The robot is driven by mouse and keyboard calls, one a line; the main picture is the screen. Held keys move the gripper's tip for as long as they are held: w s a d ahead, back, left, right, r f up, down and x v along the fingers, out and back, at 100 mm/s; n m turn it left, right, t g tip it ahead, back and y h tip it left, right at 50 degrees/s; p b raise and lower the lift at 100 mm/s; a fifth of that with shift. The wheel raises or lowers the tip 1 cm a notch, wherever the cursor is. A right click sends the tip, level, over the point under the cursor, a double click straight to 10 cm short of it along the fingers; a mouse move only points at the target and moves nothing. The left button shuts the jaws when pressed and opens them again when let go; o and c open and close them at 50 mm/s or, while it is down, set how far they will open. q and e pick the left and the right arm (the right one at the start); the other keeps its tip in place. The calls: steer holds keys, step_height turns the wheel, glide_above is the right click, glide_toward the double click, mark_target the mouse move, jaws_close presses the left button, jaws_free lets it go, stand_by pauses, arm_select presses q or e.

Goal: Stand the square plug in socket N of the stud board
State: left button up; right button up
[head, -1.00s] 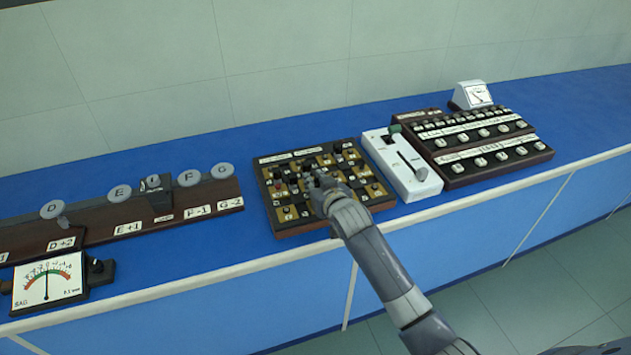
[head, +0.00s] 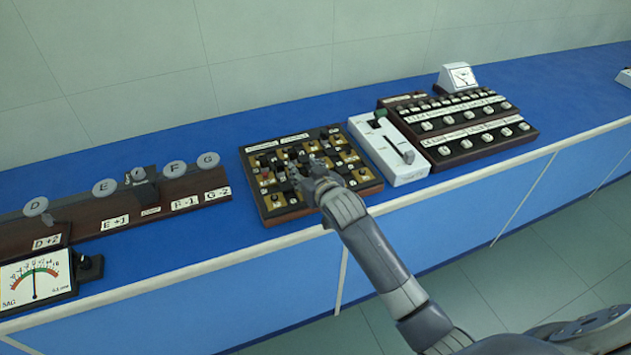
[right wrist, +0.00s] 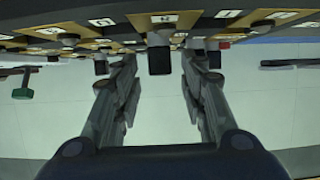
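The stud board (head: 272,212) lies on the blue bench, with dark studs, tan squares and small white labels. I cannot make out which label is N. My right gripper (head: 308,172) is low over the middle of the board. In the right wrist view, a dark square-ended plug (right wrist: 159,61) shows between the spread fingers of my right gripper, with a gap on each side. It points away from the board, which fills the top of that view. Its foot and socket are not clear. My left gripper is out of view.
A white slider box (head: 395,171) stands close to the board's right side. Beyond it is a dark button panel (head: 480,152) with a small white meter (head: 457,78). A rail with grey discs (head: 175,169) and a dial meter (head: 35,281) are to the left. Bare blue bench lies behind the board.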

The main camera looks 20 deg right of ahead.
steer(key=v, duration=0.9)
steer(key=shift+s+b, duration=0.3)
steer(key=shift+s, duration=0.1)
steer(key=shift+r, duration=0.1)
steer(key=s+f+n+g, duration=0.1)
steer(key=s+f+g, duration=0.3)
steer(key=s, duration=0.6)
steer(key=s+f+g, duration=0.3)
steer(key=s+f, duration=0.3)
steer(key=s, duration=0.4)
steer(key=s+f+n+g, duration=0.1)
steer(key=s+f+g, duration=0.25)
steer(key=s, duration=0.75)
step_height(320, 180, down, 26)
steer(key=s, duration=0.1)
steer(key=s+d+f+g, duration=0.2)
steer(key=s+d+f, duration=0.1)
steer(key=s+f, duration=1.3)
steer(key=shift+s+f, duration=0.25)
steer(key=shift+s, duration=0.35)
